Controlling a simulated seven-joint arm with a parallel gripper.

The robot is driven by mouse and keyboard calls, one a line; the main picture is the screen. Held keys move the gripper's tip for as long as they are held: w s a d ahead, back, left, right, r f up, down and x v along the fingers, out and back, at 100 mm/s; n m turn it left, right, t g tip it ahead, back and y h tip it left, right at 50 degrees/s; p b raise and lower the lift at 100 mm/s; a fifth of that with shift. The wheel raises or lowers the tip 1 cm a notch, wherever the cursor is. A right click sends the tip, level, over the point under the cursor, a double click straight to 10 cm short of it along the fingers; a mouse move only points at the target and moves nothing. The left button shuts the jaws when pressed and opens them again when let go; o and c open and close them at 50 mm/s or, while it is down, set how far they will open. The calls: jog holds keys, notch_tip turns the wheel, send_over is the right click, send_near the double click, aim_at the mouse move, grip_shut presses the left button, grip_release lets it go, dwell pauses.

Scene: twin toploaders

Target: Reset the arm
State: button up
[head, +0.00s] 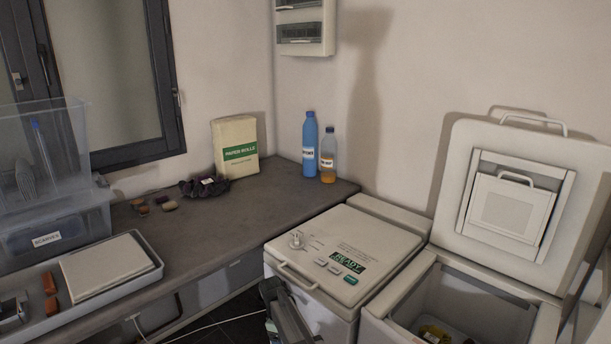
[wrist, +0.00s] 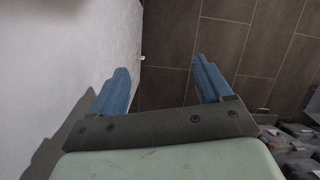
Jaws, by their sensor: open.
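My gripper is open and empty in the wrist view (wrist: 162,85), its two blue fingers spread apart over a dark tiled floor. In the head view, a dark part of my arm (head: 286,312) shows at the bottom middle, in front of the closed toploader; the fingers cannot be made out there. The left toploader (head: 345,255) has its lid shut, with a knob, buttons and a green "READY" display on top. The right toploader (head: 470,300) has its lid (head: 515,200) raised, and something yellow (head: 434,334) lies inside.
A dark counter (head: 240,215) holds a paper rolls pack (head: 235,147), a blue bottle (head: 310,145), an orange-bottomed bottle (head: 328,156), a dark scrunchie (head: 204,187), a grey tray (head: 150,275) and clear bins (head: 50,225). A white wall (wrist: 60,60) stands left in the wrist view.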

jog(key=s+d+f+m+g, duration=0.1)
jog(key=s+d+f+m, duration=0.2)
jog(key=s+d+f, duration=0.6)
jog(key=s+d+f+m+g, duration=0.1)
jog(key=s+d+f+m, duration=0.2)
jog(key=s+d+f, duration=0.7)
jog(key=s+d+f+m, duration=0.1)
jog(key=s+m, duration=0.1)
jog(key=s, duration=0.6)
jog(key=s+d+f+m+g+y, duration=0.1)
jog(key=s+m, duration=0.1)
jog(key=s, duration=0.7)
jog(key=s+d+f+m+g+y, duration=0.1)
jog(key=s+d+m, duration=0.1)
jog(key=s, duration=0.7)
jog(key=shift+s, duration=0.25)
